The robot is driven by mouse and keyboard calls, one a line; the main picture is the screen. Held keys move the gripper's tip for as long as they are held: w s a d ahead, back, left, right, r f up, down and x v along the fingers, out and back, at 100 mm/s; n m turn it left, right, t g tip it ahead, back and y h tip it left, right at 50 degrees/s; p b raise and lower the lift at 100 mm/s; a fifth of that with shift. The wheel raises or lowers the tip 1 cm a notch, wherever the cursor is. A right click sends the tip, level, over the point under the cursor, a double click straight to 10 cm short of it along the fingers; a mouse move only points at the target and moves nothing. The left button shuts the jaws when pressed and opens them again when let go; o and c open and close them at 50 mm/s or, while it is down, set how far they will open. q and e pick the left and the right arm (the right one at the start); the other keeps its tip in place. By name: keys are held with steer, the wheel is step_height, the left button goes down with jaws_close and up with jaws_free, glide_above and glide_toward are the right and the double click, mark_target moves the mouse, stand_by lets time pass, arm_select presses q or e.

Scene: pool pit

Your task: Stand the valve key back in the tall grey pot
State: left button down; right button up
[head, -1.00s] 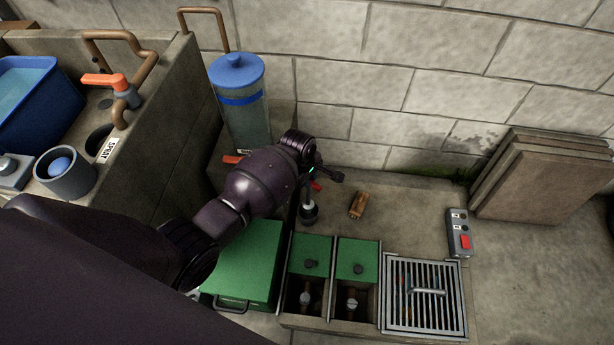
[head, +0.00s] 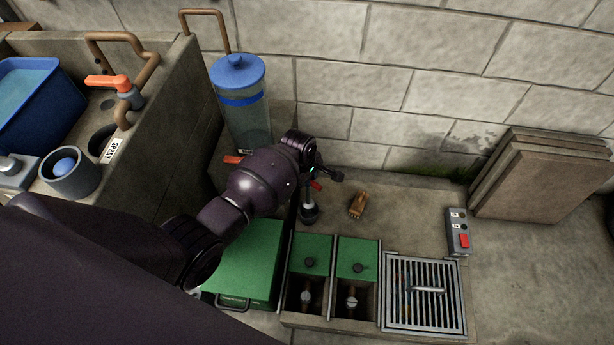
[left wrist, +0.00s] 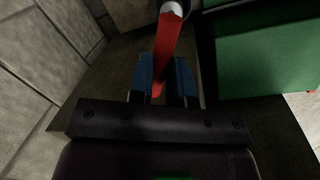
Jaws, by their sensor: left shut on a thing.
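The valve key has a red handle (left wrist: 167,45), which also shows as a small red end (head: 316,186) beside my wrist in the head view. My left gripper (left wrist: 168,82) is shut on the red handle between its blue fingertips; in the head view my left gripper (head: 318,177) is partly hidden by its own wrist. A grey shaft (head: 308,194) runs down from it to a dark grey pot (head: 309,214). The shaft meets the pot's mouth, but I cannot tell how deep its lower end sits. My right gripper is out of view.
A blue-lidded clear cylinder (head: 238,100) stands behind the arm. A green box (head: 245,262), two green-lidded pits (head: 333,255) and a metal grate (head: 424,295) lie in front. A small brown object (head: 357,205) and a switch box (head: 458,232) lie right. Slabs (head: 545,180) lean on the wall.

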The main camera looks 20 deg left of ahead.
arm_select(q)
steer(key=shift+f+b, duration=0.6)
steer(key=shift+f, duration=1.2)
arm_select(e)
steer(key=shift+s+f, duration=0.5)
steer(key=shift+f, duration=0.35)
arm_select(q)
steer(key=shift+f+b, duration=1.05)
steer(key=shift+f, duration=1.55)
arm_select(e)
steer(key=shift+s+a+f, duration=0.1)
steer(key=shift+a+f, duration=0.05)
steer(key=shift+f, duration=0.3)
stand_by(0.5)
arm_select(q)
steer(key=c, duration=1)
jaws_free()
steer(key=shift+r, duration=0.15)
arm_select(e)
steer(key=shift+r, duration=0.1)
arm_select(q)
steer(key=shift+w+r+p, duration=0.15)
steer(key=shift+r+p, duration=2.3)
steer(key=shift+r, duration=1.6)
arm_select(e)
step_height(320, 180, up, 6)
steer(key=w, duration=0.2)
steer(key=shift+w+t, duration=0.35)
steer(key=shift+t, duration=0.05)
